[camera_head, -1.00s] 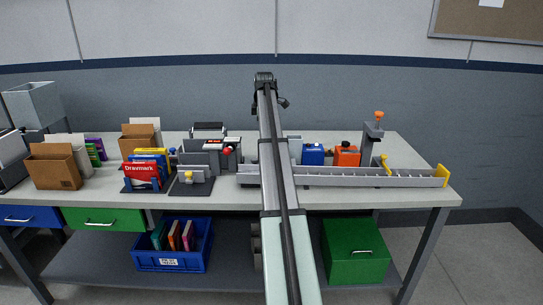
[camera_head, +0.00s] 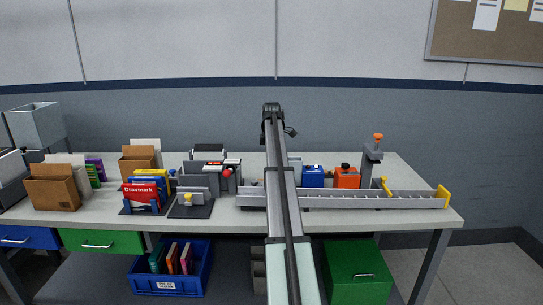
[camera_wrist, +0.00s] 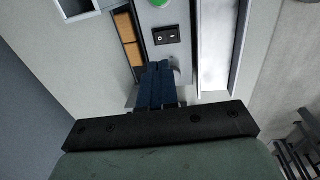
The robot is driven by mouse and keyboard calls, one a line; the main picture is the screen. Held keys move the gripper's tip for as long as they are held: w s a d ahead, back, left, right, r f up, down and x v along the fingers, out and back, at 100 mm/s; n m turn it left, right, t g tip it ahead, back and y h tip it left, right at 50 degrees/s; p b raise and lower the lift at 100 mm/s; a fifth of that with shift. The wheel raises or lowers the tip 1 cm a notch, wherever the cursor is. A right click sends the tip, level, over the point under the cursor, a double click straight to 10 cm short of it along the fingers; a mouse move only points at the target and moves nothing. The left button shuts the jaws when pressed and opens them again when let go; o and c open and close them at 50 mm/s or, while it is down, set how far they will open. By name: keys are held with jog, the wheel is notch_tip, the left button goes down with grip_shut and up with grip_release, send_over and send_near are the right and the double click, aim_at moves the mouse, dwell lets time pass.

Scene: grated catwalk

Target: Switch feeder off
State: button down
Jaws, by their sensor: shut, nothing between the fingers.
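In the wrist view, a black rocker switch (camera_wrist: 166,36) with white marks sits on a light grey panel (camera_wrist: 160,20), taken to be the feeder's. A round green button (camera_wrist: 158,3) is above the switch. My gripper (camera_wrist: 160,66) is shut and empty, its dark blue fingers just below the switch in the picture. I cannot tell whether they touch the panel. Which way the switch is set is too small to tell. In the head view, my arm crosses the bench and hides what is behind it; my gripper cannot be made out there.
In the head view, a long grey channel (camera_head: 375,202) with a yellow end (camera_head: 443,196) runs right along the bench. Blue (camera_head: 313,177) and orange (camera_head: 347,178) boxes stand behind it. A grey post (camera_head: 371,160) with an orange top rises nearby. Grey units (camera_head: 208,178) stand left of my arm.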

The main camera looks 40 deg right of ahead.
jog(key=f, duration=0.6)
jog(key=w+d+f, duration=0.1)
jog(key=f, duration=0.3)
jog(key=shift+f, duration=0.1)
jog(key=shift+f, duration=0.25)
jog(key=shift+s+a, duration=0.15)
jog(key=shift+s+a+r, duration=0.1)
jog(key=shift+s+a, duration=0.3)
jog(key=shift+s, duration=0.05)
jog(key=shift+r, duration=0.2)
notch_tip(320, 180, up, 14)
jog(key=s+a, duration=0.1)
jog(key=shift+f, duration=0.15)
dwell(0.6)
